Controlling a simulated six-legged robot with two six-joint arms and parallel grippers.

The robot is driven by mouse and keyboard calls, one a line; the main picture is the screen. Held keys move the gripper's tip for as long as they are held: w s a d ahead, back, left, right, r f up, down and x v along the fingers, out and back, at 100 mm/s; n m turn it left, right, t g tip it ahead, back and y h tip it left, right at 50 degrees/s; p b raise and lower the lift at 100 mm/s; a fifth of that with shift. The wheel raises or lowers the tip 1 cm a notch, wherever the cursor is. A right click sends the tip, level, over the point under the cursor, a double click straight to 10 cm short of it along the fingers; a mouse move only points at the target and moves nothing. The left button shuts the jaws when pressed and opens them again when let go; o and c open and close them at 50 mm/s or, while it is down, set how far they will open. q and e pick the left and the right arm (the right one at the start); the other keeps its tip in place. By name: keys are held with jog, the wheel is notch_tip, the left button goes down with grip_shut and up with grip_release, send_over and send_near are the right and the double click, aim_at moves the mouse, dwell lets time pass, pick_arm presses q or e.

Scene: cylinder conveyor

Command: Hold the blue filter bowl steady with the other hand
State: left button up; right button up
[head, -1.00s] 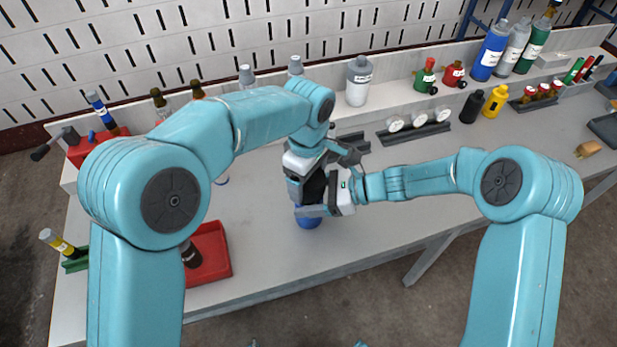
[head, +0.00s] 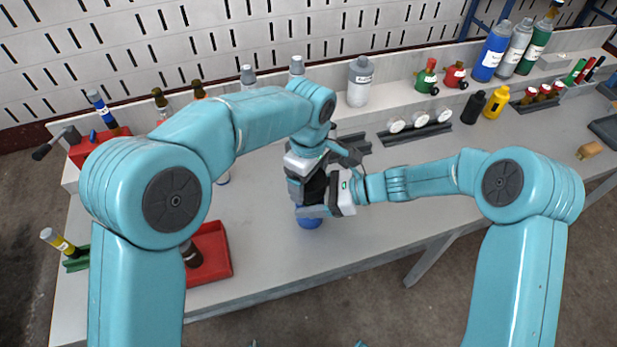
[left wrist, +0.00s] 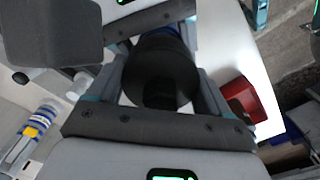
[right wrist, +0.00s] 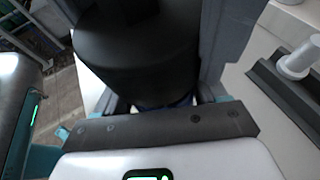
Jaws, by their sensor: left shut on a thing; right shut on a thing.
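The blue filter bowl (head: 309,222) is upright over the table, its lower part showing below my two grippers in the head view. A sliver of blue also shows between the fingers in the right wrist view (right wrist: 182,102). A black round head (left wrist: 160,72) sits above the bowl, between the left fingers; it also fills the right wrist view (right wrist: 140,50). My left gripper (head: 311,188) comes from above and is shut on the black head. My right gripper (head: 320,208) comes from the right and is shut on the bowl. The grippers hide most of the join.
A red tray (head: 212,255) with a dark bottle stands left of the grippers. A rack with white round pieces (head: 420,122) lies behind right. Bottles line the back shelf. The table (head: 390,230) is clear to the front right.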

pick_arm(q)
jog(key=shift+f, duration=0.45)
jog(key=shift+r, duration=0.45)
jog(key=shift+r, duration=0.1)
jog(key=shift+r, duration=0.35)
jog(key=shift+f, duration=0.9)
dwell(0.9)
jog(key=shift+r, duration=0.2)
jog(key=shift+r, duration=0.3)
